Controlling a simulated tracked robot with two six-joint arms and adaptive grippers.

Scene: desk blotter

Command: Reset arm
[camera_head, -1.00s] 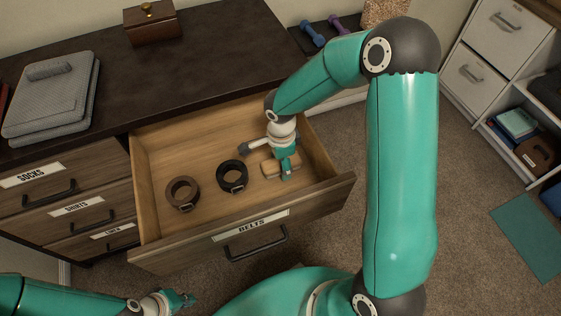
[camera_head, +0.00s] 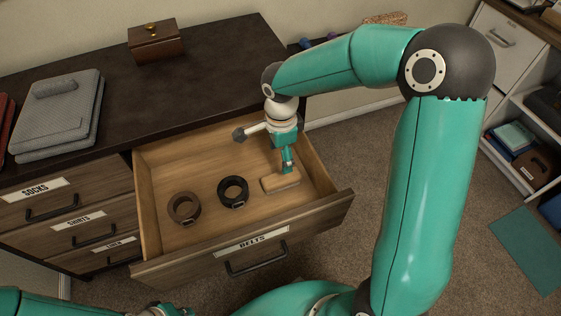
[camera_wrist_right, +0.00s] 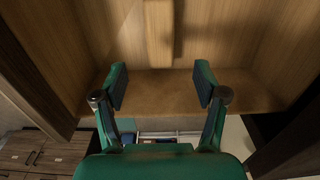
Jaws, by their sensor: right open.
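A brown rolled belt (camera_head: 184,208) and a black rolled belt (camera_head: 233,191) lie to the left in the drawer. My left gripper (camera_head: 165,311) is cut off at the bottom edge, and its fingers are not clear.
The open drawer (camera_head: 160,240), labelled BELTS, juts out from the dark dresser (camera_head: 200,85). Folded grey clothes (camera_head: 58,115) and a wooden box (camera_head: 155,42) lie on top. A white shelf unit (camera_head: 495,150) stands at the right, with carpet between.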

